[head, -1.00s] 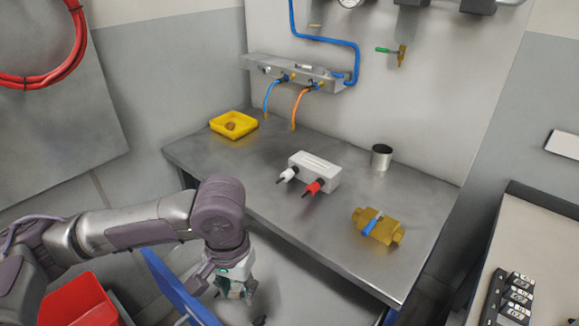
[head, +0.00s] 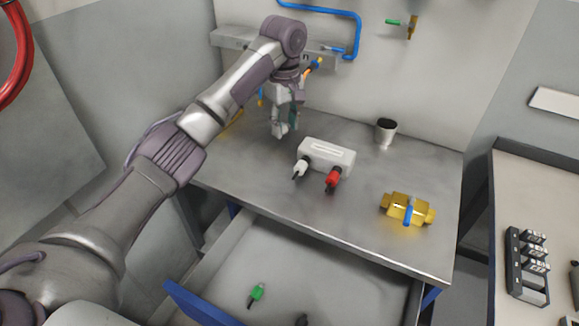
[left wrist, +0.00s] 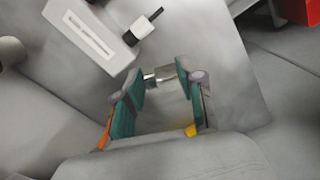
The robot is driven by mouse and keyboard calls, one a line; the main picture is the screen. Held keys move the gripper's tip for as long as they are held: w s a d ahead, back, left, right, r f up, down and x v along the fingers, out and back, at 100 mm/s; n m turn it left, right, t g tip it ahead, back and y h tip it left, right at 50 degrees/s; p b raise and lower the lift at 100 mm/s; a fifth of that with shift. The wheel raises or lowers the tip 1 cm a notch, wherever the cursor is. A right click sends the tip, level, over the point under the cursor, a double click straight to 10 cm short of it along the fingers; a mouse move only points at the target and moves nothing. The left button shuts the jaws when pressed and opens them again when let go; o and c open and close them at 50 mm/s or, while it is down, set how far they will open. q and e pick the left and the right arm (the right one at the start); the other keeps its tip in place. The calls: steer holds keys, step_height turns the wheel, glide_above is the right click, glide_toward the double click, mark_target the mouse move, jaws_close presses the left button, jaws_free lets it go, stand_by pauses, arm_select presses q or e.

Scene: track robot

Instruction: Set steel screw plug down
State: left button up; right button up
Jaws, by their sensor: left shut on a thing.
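My left gripper (head: 281,132) is over the back left part of the steel workbench (head: 240,178), left of the white box with connectors. In the left wrist view the gripper (left wrist: 163,78) is shut on a small shiny metal piece, the steel screw plug (left wrist: 166,73), held between the green-padded fingertips. In the head view the plug is too small and hidden to make out. I cannot tell whether it touches the bench top. My right gripper is in neither view.
The white box (head: 328,153) has a white and a red connector in front. The open drawer (head: 330,270) holds a green-ended piece (head: 257,292). My arm mostly hides the yellow tray.

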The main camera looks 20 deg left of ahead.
arm_select(q)
steer(key=w+f+n+p, duration=0.1)
steer(key=w+n+p, duration=0.1)
steer(key=w+n, duration=0.15)
steer(key=p, duration=0.3)
glide_above(248, 166)
steer(key=shift+n, duration=0.45)
step_height(248, 166, down, 8)
steer(key=shift+r, duration=0.1)
step_height(248, 166, down, 3)
steer(key=shift+f+p, duration=0.1)
steer(key=shift+p, duration=0.35)
steer(key=shift+f, duration=0.5)
steer(key=shift+f, duration=0.15)
steer(key=o, duration=1.1)
steer(key=shift+o, duration=0.2)
